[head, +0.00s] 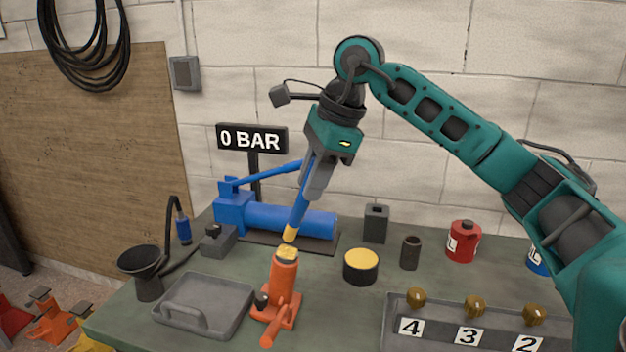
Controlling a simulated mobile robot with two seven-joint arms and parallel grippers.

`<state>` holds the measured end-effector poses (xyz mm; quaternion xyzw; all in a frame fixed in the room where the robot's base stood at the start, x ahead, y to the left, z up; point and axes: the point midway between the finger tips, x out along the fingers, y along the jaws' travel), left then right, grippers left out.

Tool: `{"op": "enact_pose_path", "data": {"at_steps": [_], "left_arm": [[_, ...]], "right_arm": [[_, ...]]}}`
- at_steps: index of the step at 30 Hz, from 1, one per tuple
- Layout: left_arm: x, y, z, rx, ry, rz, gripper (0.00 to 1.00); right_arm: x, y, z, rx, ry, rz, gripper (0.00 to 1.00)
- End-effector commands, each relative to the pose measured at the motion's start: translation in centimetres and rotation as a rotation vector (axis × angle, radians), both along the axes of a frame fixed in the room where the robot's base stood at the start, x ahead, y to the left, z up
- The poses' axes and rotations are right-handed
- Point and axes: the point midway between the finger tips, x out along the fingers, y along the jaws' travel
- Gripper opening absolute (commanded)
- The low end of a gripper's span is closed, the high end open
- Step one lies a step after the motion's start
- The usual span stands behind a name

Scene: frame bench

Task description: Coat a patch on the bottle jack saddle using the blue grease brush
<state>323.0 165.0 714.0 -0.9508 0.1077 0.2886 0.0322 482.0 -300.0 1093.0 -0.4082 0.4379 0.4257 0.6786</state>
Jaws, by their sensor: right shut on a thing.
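The orange bottle jack (284,275) stands upright on the bench. Its saddle (287,254) on top shows yellow on its upper face. My right gripper (310,190) is shut on the blue grease brush (300,215) above the jack. The brush points down and is slightly tilted, and its yellow tip (290,234) is just above the saddle, seemingly with a small gap. A dark round tin (361,275) with a yellow top, which looks like grease, sits right of the jack. My left gripper is not in view.
A grey tray (205,303) and black funnel (148,285) stand left of the jack. A blue pump (290,221) lies behind, under a "0 BAR" sign (252,138). A numbered rack (395,318) with brass fittings is front right. A red can (463,242) stands behind it.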

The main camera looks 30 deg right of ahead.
Motion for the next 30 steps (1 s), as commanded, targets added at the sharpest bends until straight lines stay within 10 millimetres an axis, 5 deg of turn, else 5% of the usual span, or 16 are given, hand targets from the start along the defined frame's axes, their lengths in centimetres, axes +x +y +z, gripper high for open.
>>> {"op": "enact_pose_path", "data": {"at_steps": [15, 30], "left_arm": [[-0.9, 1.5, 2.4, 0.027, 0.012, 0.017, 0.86], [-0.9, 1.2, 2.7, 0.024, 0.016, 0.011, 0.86]], "right_arm": [[-0.6, 0.0, 5.1, 0.000, -0.003, -0.002, 0.00], [-0.7, 0.1, 5.4, 0.000, -0.002, 0.000, 0.00]]}}
